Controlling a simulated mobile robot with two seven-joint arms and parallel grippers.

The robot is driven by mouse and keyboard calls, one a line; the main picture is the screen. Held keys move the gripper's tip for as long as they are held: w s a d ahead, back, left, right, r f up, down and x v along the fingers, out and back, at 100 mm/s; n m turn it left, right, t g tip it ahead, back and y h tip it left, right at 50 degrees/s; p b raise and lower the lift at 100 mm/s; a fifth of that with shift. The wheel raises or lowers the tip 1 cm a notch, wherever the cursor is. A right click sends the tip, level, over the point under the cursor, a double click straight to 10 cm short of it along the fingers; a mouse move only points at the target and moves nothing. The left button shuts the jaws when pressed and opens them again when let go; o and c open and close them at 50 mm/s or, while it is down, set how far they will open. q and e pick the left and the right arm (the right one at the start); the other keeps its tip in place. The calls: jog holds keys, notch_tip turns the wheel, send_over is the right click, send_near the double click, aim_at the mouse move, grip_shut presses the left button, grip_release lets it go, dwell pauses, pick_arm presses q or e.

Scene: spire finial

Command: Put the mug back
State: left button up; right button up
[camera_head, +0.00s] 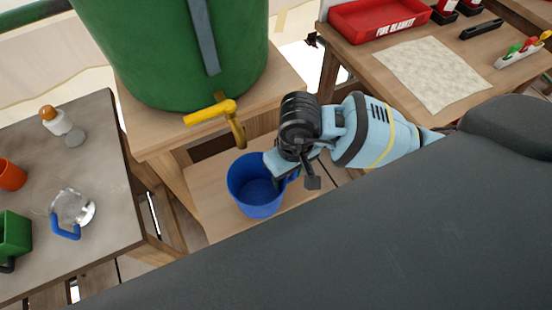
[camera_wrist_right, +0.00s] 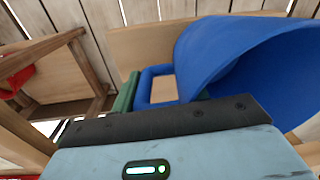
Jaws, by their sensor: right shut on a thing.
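A blue mug (camera_head: 255,187) is below the yellow tap (camera_head: 222,112) of a green barrel (camera_head: 172,45), over a lower wooden shelf (camera_head: 208,185). Its open top faces up in the head view and it looks empty. I cannot tell whether its base touches the shelf. My right gripper (camera_head: 284,172) reaches in from the right and is shut on the mug's handle. In the right wrist view the mug (camera_wrist_right: 235,55) fills the upper right, with its handle (camera_wrist_right: 150,80) at the fingers. My left gripper is not in view.
The grey table (camera_head: 110,200) at left holds a clear jug with a blue handle (camera_head: 72,212), a green cup (camera_head: 14,235), an orange cup (camera_head: 10,175) and an orange-capped bottle (camera_head: 60,124). At right, another table holds a cloth (camera_head: 433,73) and a red tray (camera_head: 375,18).

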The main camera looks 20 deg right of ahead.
jog(key=shift+w+a, duration=0.1)
jog(key=shift+w, duration=2.6)
jog(key=shift+w, duration=0.1)
jog(key=shift+w, duration=0.3)
jog(key=shift+f+p, duration=0.3)
jog(key=shift+f, duration=1.45)
jog(key=shift+f, duration=0.2)
jog(key=o, duration=1.2)
jog(key=shift+r, duration=0.15)
notch_tip(320, 180, up, 12)
jog(key=shift+d, duration=0.45)
